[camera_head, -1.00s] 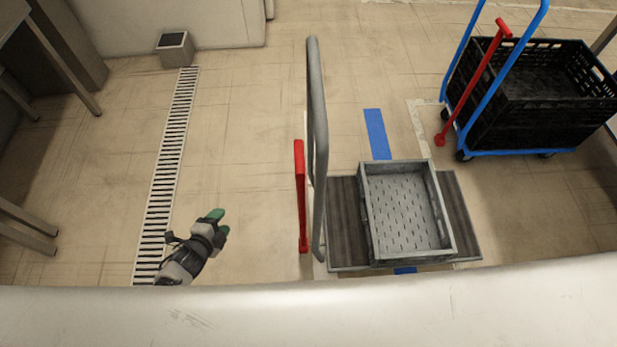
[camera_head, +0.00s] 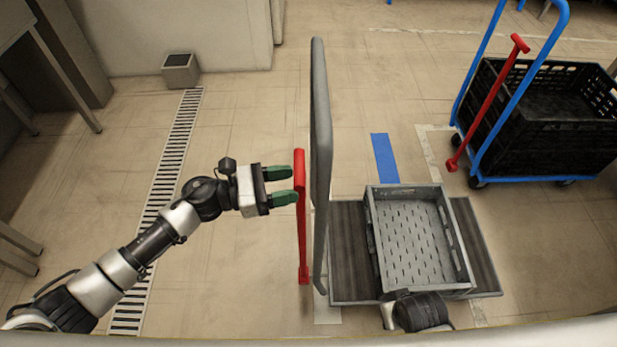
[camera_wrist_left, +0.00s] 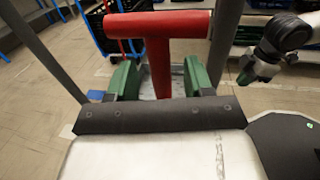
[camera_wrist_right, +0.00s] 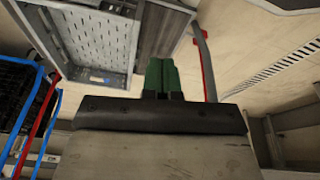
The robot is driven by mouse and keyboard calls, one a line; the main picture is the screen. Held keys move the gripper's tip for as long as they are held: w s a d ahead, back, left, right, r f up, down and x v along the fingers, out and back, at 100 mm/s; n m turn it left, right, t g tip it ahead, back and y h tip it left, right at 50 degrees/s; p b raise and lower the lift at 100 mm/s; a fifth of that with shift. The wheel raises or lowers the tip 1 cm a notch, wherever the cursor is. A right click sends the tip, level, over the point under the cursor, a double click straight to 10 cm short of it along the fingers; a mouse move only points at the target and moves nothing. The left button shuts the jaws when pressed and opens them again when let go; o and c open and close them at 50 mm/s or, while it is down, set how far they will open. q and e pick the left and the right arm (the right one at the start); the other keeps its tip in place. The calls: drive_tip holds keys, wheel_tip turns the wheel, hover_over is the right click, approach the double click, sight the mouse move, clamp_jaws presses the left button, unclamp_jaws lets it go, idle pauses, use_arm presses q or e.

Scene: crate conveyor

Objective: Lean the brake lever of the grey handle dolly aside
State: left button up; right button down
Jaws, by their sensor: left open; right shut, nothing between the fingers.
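The grey handle dolly has a dark ribbed deck (camera_head: 347,247) and a tall grey handle (camera_head: 321,130). Its red brake lever (camera_head: 302,230) stands upright just left of the handle, with a crossbar on top. The lever also shows in the left wrist view (camera_wrist_left: 158,60), its stem between the two green fingers. My left gripper (camera_head: 282,186) is open, its fingertips at the upper part of the lever. My right gripper (camera_wrist_right: 162,78) is shut and empty. In its view the grey handle and red lever (camera_wrist_right: 208,75) are to the right of the fingers.
A grey crate (camera_head: 375,228) sits on the dolly's deck; my right arm shows at its near edge. A blue dolly (camera_head: 540,180) with a black crate (camera_head: 545,125) and its own red lever (camera_head: 490,100) stands at right. Floor left of the lever is clear around the drain grate (camera_head: 172,160).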

use_arm(q)
drive_tip(key=d, duration=0.2)
drive_tip(key=w+d, duration=0.1)
drive_tip(key=d, duration=0.2)
drive_tip(key=shift+a, duration=0.1)
clamp_jaws()
